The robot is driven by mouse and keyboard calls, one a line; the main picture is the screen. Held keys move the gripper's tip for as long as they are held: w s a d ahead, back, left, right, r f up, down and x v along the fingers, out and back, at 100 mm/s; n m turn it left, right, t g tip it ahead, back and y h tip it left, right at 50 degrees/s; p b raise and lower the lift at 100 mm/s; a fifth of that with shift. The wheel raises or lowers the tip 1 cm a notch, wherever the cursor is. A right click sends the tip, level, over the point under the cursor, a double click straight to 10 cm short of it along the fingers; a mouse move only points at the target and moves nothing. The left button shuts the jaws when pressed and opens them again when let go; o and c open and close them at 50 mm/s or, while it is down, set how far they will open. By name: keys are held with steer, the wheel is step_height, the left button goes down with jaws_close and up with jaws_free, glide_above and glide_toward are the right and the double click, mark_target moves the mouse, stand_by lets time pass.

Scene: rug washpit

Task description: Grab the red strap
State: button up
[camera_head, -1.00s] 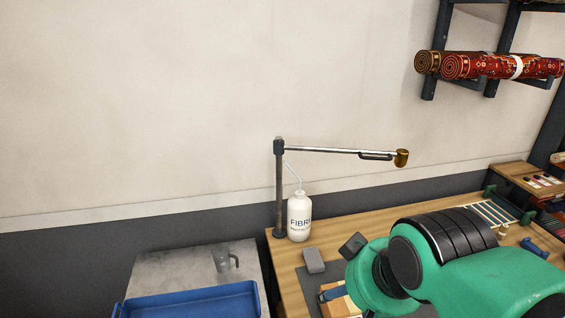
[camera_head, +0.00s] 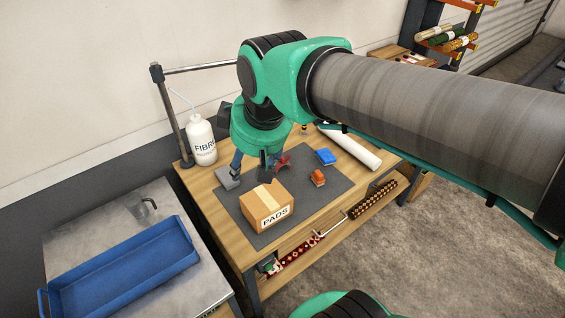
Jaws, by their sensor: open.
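A small red item (camera_head: 283,162), which looks like the red strap, lies on the dark grey mat (camera_head: 335,180) on the wooden table. My gripper (camera_head: 253,167) is open and points down over the mat, just left of the red item. One finger looks close to it, but I cannot tell whether they touch. The wrist hides part of the mat's far side.
A PADS box (camera_head: 267,208) stands in front of my gripper. A grey block (camera_head: 228,178), an orange-red item (camera_head: 318,177) and a blue item (camera_head: 326,156) lie around it. A white bottle (camera_head: 202,140) and a lamp-like post (camera_head: 170,115) stand at left; a white roll (camera_head: 350,148) lies at right.

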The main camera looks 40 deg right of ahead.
steer(key=w+d+f+n+g, duration=0.2)
steer(key=w+d+n, duration=0.3)
steer(key=w, duration=0.6)
steer(key=n+g+y+p, duration=0.1)
steer(key=n+g+y, duration=0.15)
steer(key=n, duration=0.75)
glide_above(283, 161)
steer(key=w+d, duration=0.2)
steer(key=d+x, duration=0.2)
steer(key=x, duration=1)
steer(key=d+f+x, duration=0.1)
steer(key=d+x, duration=0.2)
steer(key=x, duration=0.9)
steer(key=shift+f+h, duration=0.2)
steer(key=shift+h, duration=0.25)
steer(key=shift+s+a+f+b, duration=0.1)
steer(key=shift+a+f+b, duration=0.05)
steer(key=shift+f, duration=1.3)
steer(key=shift+w+a+f+b, duration=0.1)
steer(key=shift+a+f+b, duration=0.1)
steer(key=shift+f, duration=1.2)
steer(key=shift+s+a+f+b, duration=0.1)
steer(key=shift+a+f, duration=0.05)
steer(key=shift+f, duration=1.3)
